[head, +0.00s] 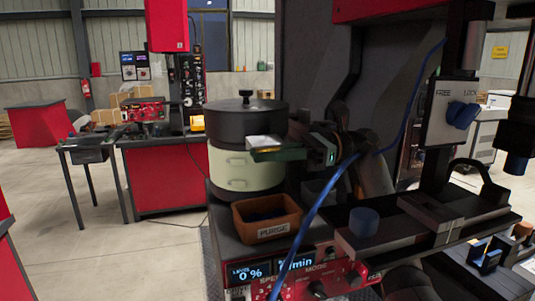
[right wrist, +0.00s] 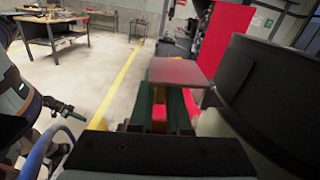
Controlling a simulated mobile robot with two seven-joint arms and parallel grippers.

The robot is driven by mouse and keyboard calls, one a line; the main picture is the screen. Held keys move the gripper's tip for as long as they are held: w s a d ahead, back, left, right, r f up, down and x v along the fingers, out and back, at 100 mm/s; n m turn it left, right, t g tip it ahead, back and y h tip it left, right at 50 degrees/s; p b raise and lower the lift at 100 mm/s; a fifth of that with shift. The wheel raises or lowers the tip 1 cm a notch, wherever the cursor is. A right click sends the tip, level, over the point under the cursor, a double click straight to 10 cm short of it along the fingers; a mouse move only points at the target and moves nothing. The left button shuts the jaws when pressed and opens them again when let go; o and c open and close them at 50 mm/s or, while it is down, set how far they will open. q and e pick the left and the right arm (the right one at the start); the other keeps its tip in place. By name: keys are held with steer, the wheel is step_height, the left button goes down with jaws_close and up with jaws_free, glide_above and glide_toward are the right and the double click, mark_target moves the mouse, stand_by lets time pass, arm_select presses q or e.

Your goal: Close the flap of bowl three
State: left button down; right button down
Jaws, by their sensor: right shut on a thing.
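The bowl feeder is a dark round bowl (head: 244,122) with a knobbed lid on a pale green drum (head: 233,168). Its dark wall also shows at the right of the right wrist view (right wrist: 275,95). A flat grey flap plate (head: 266,142) sticks out at the bowl's right front side; it also shows in the right wrist view (right wrist: 178,72). My right gripper (head: 280,154) is at this plate, its fingers shut on the flap, whose gripped part is mostly hidden. No number three is readable on the bowl. My left gripper is not in view.
An orange bin (head: 266,220) labelled PURGE stands below the gripper, in front of the drum. A red control panel (head: 300,278) reading 0 % is at the front. A blue cable (head: 325,190) crosses in front. A red workbench (head: 165,180) stands at the left behind.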

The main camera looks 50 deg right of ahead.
steer(key=m, duration=0.1)
steer(key=r+m, duration=0.1)
steer(key=m, duration=0.1)
steer(key=shift+r+m, duration=0.15)
steer(key=shift+m, duration=0.15)
steer(key=shift+w+d+r+m, duration=0.15)
steer(key=shift+r+m, duration=0.15)
steer(key=shift+m, duration=0.55)
steer(key=shift+w+r+m, duration=0.15)
steer(key=shift+r+m, duration=0.1)
steer(key=shift+m, duration=0.6)
